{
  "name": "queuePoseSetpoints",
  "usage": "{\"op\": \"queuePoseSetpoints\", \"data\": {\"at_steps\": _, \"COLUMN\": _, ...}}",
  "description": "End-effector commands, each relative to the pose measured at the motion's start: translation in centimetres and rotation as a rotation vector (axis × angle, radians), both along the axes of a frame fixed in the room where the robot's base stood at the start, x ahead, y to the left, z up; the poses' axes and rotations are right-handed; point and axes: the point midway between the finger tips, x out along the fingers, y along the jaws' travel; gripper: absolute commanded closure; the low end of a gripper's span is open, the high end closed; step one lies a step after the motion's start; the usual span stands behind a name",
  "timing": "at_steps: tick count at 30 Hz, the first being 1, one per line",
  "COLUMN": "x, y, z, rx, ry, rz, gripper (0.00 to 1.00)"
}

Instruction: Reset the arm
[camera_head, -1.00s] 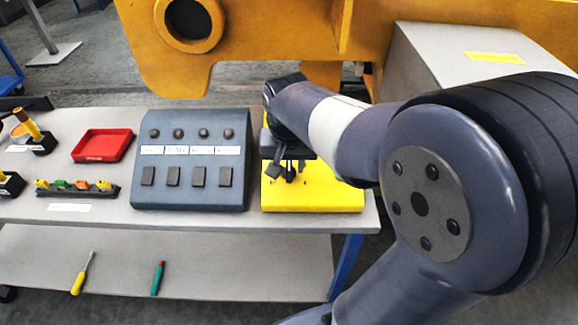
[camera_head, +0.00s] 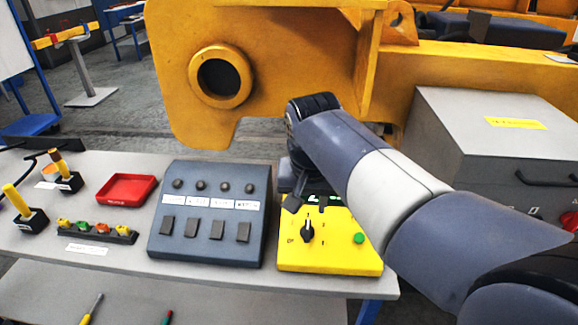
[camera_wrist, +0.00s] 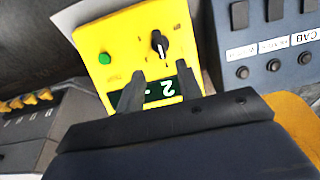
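My gripper (camera_wrist: 160,72) is open and empty, its two dark fingers apart in the wrist view. It hangs over the back part of a yellow control box (camera_head: 341,262). In the head view my gripper (camera_head: 294,200) is partly hidden by my wrist. The box has a black rotary knob (camera_head: 307,231), a green button (camera_head: 359,238) and a small green-lit display (camera_head: 318,199). The wrist view also shows the knob (camera_wrist: 159,42), the green button (camera_wrist: 105,58) and the display (camera_wrist: 160,88) between the fingers. The fingers look clear of the knob.
A dark switch panel (camera_head: 208,249) stands directly left of the yellow box. A red tray (camera_head: 126,190) and a rack of coloured pieces (camera_head: 97,232) lie further left on the grey bench. A large yellow casting (camera_head: 290,60) stands behind. A grey cabinet (camera_head: 480,150) is at right.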

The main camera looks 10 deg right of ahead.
Motion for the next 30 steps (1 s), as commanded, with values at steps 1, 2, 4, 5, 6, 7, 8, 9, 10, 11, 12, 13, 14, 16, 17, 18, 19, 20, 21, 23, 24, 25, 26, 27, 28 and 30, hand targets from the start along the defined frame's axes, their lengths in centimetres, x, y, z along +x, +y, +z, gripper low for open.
{"op": "queuePoseSetpoints", "data": {"at_steps": 1, "x": 0.1, "y": 0.0, "z": -0.5, "rx": 0.000, "ry": 0.003, "rz": 0.000, "gripper": 0.65}}
{"op": "queuePoseSetpoints", "data": {"at_steps": 2, "x": 0.1, "y": -0.1, "z": -0.8, "rx": -0.001, "ry": 0.004, "rz": 0.000, "gripper": 0.65}}
{"op": "queuePoseSetpoints", "data": {"at_steps": 4, "x": 0.3, "y": -0.1, "z": -1.7, "rx": 0.000, "ry": 0.005, "rz": 0.000, "gripper": 0.65}}
{"op": "queuePoseSetpoints", "data": {"at_steps": 5, "x": 0.4, "y": -0.2, "z": -2.2, "rx": -0.001, "ry": 0.007, "rz": -0.001, "gripper": 0.65}}
{"op": "queuePoseSetpoints", "data": {"at_steps": 6, "x": 0.6, "y": -0.2, "z": -2.9, "rx": -0.001, "ry": 0.007, "rz": -0.001, "gripper": 0.65}}
{"op": "queuePoseSetpoints", "data": {"at_steps": 7, "x": 0.7, "y": -0.3, "z": -3.4, "rx": -0.001, "ry": 0.007, "rz": -0.001, "gripper": 0.65}}
{"op": "queuePoseSetpoints", "data": {"at_steps": 8, "x": 0.8, "y": -0.3, "z": -4.0, "rx": -0.001, "ry": 0.008, "rz": -0.001, "gripper": 0.65}}
{"op": "queuePoseSetpoints", "data": {"at_steps": 9, "x": 1.0, "y": -0.4, "z": -4.8, "rx": 0.000, "ry": 0.007, "rz": -0.002, "gripper": 0.65}}
{"op": "queuePoseSetpoints", "data": {"at_steps": 10, "x": 1.1, "y": -0.4, "z": -5.4, "rx": 0.000, "ry": 0.007, "rz": -0.002, "gripper": 0.65}}
{"op": "queuePoseSetpoints", "data": {"at_steps": 11, "x": 1.2, "y": -0.5, "z": -5.9, "rx": 0.000, "ry": 0.007, "rz": -0.002, "gripper": 0.65}}
{"op": "queuePoseSetpoints", "data": {"at_steps": 12, "x": 1.4, "y": -0.5, "z": -6.6, "rx": 0.000, "ry": 0.007, "rz": -0.002, "gripper": 0.65}}
{"op": "queuePoseSetpoints", "data": {"at_steps": 13, "x": 1.5, "y": -0.6, "z": -7.1, "rx": -0.001, "ry": 0.007, "rz": -0.002, "gripper": 0.65}}
{"op": "queuePoseSetpoints", "data": {"at_steps": 14, "x": 1.7, "y": -0.6, "z": -7.6, "rx": -0.001, "ry": 0.007, "rz": -0.001, "gripper": 0.65}}
{"op": "queuePoseSetpoints", "data": {"at_steps": 16, "x": 1.9, "y": -0.7, "z": -8.6, "rx": -0.001, "ry": 0.007, "rz": -0.001, "gripper": 0.65}}
{"op": "queuePoseSetpoints", "data": {"at_steps": 17, "x": 2.0, "y": -0.7, "z": -9.0, "rx": -0.001, "ry": 0.007, "rz": -0.001, "gripper": 0.65}}
{"op": "queuePoseSetpoints", "data": {"at_steps": 18, "x": 2.1, "y": -0.7, "z": -9.5, "rx": 0.000, "ry": 0.005, "rz": 0.000, "gripper": 0.65}}
{"op": "queuePoseSetpoints", "data": {"at_steps": 19, "x": 2.2, "y": -0.7, "z": -9.8, "rx": -0.001, "ry": 0.004, "rz": 0.000, "gripper": 0.65}}
{"op": "queuePoseSetpoints", "data": {"at_steps": 20, "x": 2.2, "y": -0.8, "z": -10.0, "rx": 0.000, "ry": 0.005, "rz": 0.000, "gripper": 0.65}}
{"op": "queuePoseSetpoints", "data": {"at_steps": 21, "x": 2.3, "y": -0.8, "z": -10.3, "rx": -0.001, "ry": 0.004, "rz": 0.000, "gripper": 0.65}}
{"op": "queuePoseSetpoints", "data": {"at_steps": 23, "x": 2.3, "y": -0.8, "z": -10.3, "rx": -0.006, "ry": 0.004, "rz": 0.011, "gripper": 0.65}}
{"op": "queuePoseSetpoints", "data": {"at_steps": 24, "x": 2.3, "y": -0.7, "z": -10.3, "rx": -0.011, "ry": 0.006, "rz": 0.023, "gripper": 0.65}}
{"op": "queuePoseSetpoints", "data": {"at_steps": 25, "x": 2.3, "y": -0.8, "z": -10.3, "rx": -0.015, "ry": 0.007, "rz": 0.028, "gripper": 0.65}}
{"op": "queuePoseSetpoints", "data": {"at_steps": 26, "x": 2.3, "y": -0.8, "z": -10.3, "rx": -0.016, "ry": 0.007, "rz": 0.032, "gripper": 0.65}}
{"op": "queuePoseSetpoints", "data": {"at_steps": 27, "x": 2.3, "y": -0.8, "z": -10.3, "rx": -0.018, "ry": 0.008, "rz": 0.034, "gripper": 0.65}}
{"op": "queuePoseSetpoints", "data": {"at_steps": 28, "x": 2.3, "y": -0.8, "z": -10.3, "rx": -0.019, "ry": 0.008, "rz": 0.035, "gripper": 0.65}}
{"op": "queuePoseSetpoints", "data": {"at_steps": 30, "x": 2.3, "y": -0.8, "z": -10.3, "rx": -0.019, "ry": 0.008, "rz": 0.035, "gripper": 0.65}}
